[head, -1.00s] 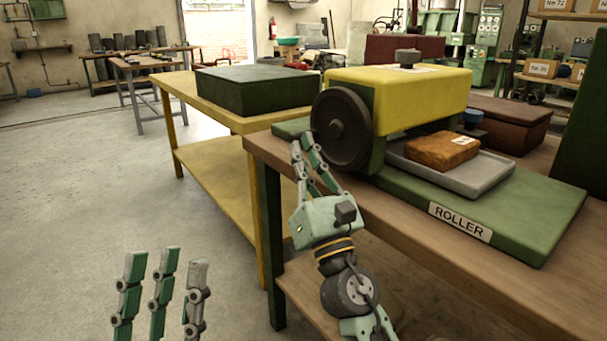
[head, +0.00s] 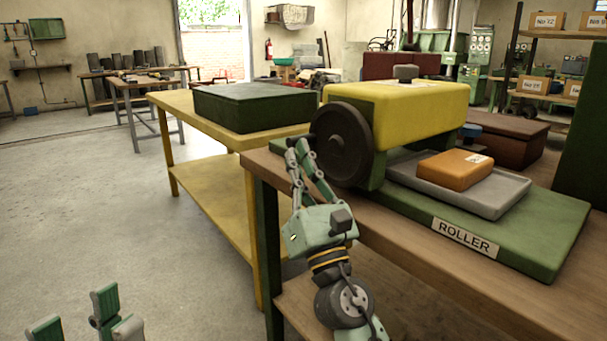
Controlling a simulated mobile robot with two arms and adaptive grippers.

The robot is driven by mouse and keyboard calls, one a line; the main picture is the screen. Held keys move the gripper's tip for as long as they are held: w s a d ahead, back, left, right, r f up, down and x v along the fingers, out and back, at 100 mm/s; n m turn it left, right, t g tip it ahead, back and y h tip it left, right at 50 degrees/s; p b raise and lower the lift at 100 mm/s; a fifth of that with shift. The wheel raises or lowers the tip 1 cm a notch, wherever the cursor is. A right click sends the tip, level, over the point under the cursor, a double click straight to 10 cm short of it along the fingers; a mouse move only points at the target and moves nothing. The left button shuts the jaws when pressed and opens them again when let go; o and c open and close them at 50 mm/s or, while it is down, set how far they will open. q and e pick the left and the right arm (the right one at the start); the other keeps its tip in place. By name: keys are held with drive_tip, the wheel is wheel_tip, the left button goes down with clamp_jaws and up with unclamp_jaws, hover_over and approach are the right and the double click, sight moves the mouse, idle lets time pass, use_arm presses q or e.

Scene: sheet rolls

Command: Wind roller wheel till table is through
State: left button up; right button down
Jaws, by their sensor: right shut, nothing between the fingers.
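The dark grey roller wheel (head: 350,150) stands upright on the near-left side of the roller machine, under its yellow top (head: 420,105). The flat grey table (head: 510,193) lies in the machine above the green base (head: 540,235) and sticks out to the right, with an orange block (head: 455,170) on it. My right gripper (head: 298,148) is shut and empty, its fingertips at the wheel's left edge; I cannot tell whether they touch it. My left gripper (head: 90,310) is low at the left with its fingers apart, far from the machine and partly cut off.
The machine stands on a brown wooden bench (head: 400,245). A yellow bench (head: 215,115) with a dark green box (head: 250,105) is behind it to the left. A brown box (head: 510,133) sits behind the machine at right. The floor at left is clear.

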drive_tip(key=shift+w+a+r+p, duration=0.2)
drive_tip(key=shift+r+p, duration=0.15)
drive_tip(key=shift+r, duration=0.25)
drive_tip(key=shift+w+r, duration=0.1)
drive_tip(key=shift+r, duration=0.1)
idle(0.4)
drive_tip(key=shift+f, duration=0.1)
